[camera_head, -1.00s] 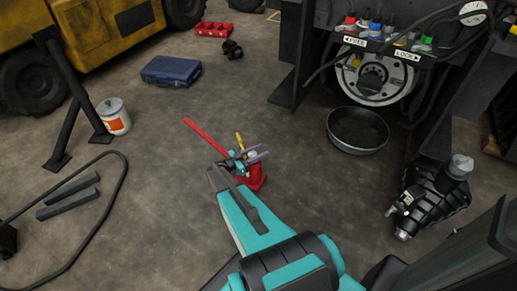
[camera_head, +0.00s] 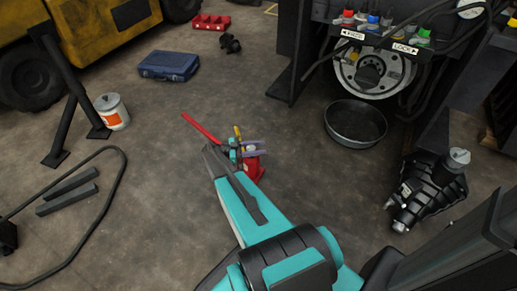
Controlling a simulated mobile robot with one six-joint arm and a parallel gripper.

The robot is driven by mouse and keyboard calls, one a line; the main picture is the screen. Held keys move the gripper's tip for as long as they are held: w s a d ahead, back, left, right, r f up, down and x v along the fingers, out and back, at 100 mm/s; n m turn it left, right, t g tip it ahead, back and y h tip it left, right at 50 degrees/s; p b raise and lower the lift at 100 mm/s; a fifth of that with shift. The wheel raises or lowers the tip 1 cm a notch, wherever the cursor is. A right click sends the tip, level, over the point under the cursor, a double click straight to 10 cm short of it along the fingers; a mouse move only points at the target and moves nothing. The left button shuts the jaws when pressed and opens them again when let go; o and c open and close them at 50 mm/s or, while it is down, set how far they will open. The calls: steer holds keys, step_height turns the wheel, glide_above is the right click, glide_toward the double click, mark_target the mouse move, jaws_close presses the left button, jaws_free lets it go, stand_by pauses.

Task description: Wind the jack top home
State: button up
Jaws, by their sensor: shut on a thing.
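A small red bottle jack (camera_head: 254,168) stands upright on the concrete floor at the middle of the view, with a long red handle (camera_head: 201,128) slanting up to the left. A short yellow piece (camera_head: 238,132) shows beside the fingers. My teal and black arm comes in from below and covers part of the jack's left side.
A black drain pan (camera_head: 355,127) lies right of the jack, under a hub with coloured fittings. A black gearbox-like unit (camera_head: 428,195) is at the right. A blue toolbox (camera_head: 168,66), a white bucket (camera_head: 112,111) and an axle stand are left. The floor around the jack is mostly clear.

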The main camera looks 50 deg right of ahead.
steer(key=shift+r, duration=0.25)
steer(key=o, duration=1)
steer(key=shift+o, duration=0.2)
steer(key=shift+f, duration=0.1)
steer(key=shift+w+a+f, duration=0.1)
steer(key=b+v, duration=0.8)
steer(key=v, duration=0.5)
steer(key=shift+w+a, duration=0.2)
steer(key=shift+r, duration=0.2)
